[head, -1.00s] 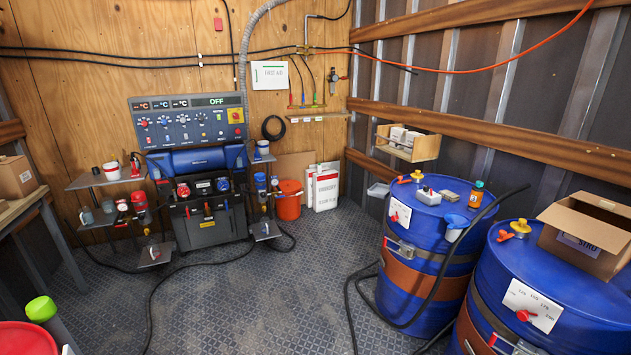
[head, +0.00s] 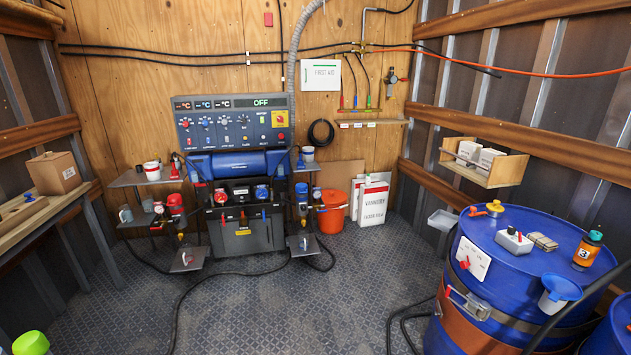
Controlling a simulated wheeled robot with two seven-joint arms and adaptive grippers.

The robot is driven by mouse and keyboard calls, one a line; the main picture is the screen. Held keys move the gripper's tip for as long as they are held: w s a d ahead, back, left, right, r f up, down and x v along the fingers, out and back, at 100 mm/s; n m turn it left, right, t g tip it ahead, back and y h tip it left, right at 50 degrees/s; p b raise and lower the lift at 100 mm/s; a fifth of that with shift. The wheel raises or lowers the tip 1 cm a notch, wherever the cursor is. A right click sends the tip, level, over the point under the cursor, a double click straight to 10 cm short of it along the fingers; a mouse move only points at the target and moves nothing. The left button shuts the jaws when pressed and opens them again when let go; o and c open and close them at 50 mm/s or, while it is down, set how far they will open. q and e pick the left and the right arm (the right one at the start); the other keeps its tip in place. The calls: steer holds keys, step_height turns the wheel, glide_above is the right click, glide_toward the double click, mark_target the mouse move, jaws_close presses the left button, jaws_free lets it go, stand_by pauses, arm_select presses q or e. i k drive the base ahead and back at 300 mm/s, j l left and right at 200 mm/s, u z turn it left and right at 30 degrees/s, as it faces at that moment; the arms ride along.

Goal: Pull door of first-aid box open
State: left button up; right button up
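The first-aid box (head: 320,75) is a white square panel lettered FIRST AID, high on the wooden back wall. It sits right of the grey corrugated hose and left of the hanging coloured lines. Its white front looks flat and closed; I cannot make out a handle. Neither of my grippers shows in the head view.
The control panel (head: 233,121) and its machine stand below and left of the box. An orange bucket (head: 333,211) and white cartons (head: 372,205) stand on the floor under it. A blue drum (head: 515,263) is at the right. The middle floor is open.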

mark_target(317, 75)
steer(key=i+u, duration=0.25)
steer(key=i, duration=0.55)
steer(key=i+z, duration=0.2)
steer(key=i, duration=0.6)
steer(key=i+z, duration=0.2)
steer(key=i, duration=0.3)
steer(key=i+j+z, duration=0.1)
steer(key=i+z, duration=0.15)
steer(key=i, duration=0.25)
steer(key=i+j+z, duration=0.2)
steer(key=i, duration=0.3)
steer(key=i+j+z, duration=0.25)
steer(key=i, duration=0.2)
